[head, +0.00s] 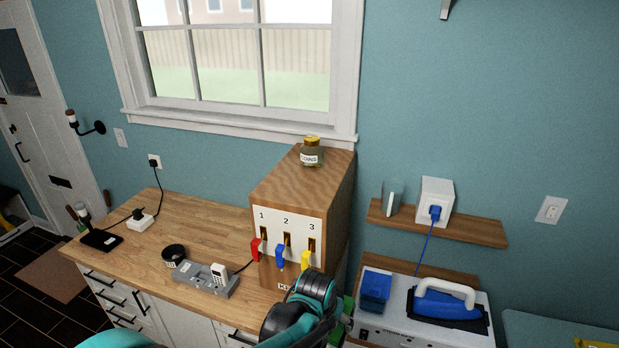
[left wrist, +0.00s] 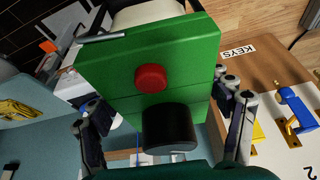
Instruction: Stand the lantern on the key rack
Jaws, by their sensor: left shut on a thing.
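The key rack (head: 335,205) is a wooden box with a white front numbered 1, 2, 3, standing at the counter's right end. Red, blue and yellow keys hang on its front. In the left wrist view the rack's front (left wrist: 270,95) is at the right, with a KEYS label. My left gripper (left wrist: 165,105) is shut on the lantern (left wrist: 110,80), a green boxy body with a red button and black knob. In the head view my left gripper (head: 335,303) is low in front of the rack. It hides most of the lantern (head: 347,306). My right gripper is not in view.
A coins jar (head: 312,153) stands on the rack's top toward the back; the top in front of it is bare. Right are a wall shelf (head: 480,231) and a white appliance (head: 400,318) bearing an iron (head: 446,300).

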